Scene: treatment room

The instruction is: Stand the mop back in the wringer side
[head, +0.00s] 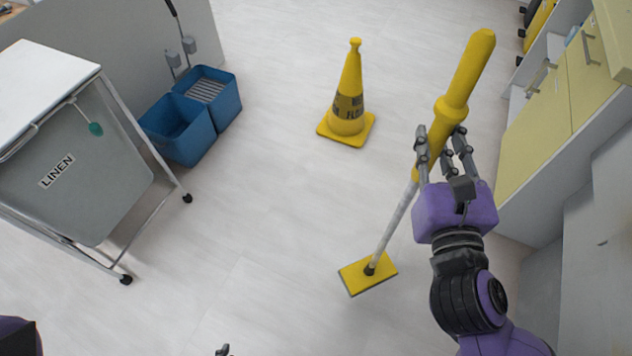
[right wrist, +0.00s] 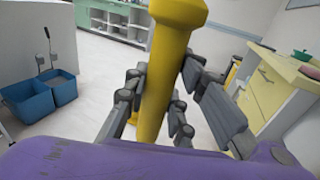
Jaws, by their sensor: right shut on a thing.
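My right gripper (head: 440,150) is shut on the yellow grip of the mop (head: 465,75). The mop is tilted, its grey pole running down to a flat yellow head (head: 355,280); I cannot tell whether the head touches the floor. In the right wrist view the yellow handle (right wrist: 155,90) stands between the fingers. The blue double bucket (head: 180,152) is on the floor at left, well apart from the mop. Its far compartment has the slatted grey wringer (head: 205,90); its near one is open. Only a fingertip of my left gripper (head: 222,350) shows at the bottom edge.
A yellow wet-floor cone (head: 347,105) stands between bucket and mop. A linen cart (head: 75,165) stands at left, close to the bucket. Yellow-fronted cabinets (head: 540,120) line the right. A grey partition (head: 130,40) stands behind the bucket. The middle floor is clear.

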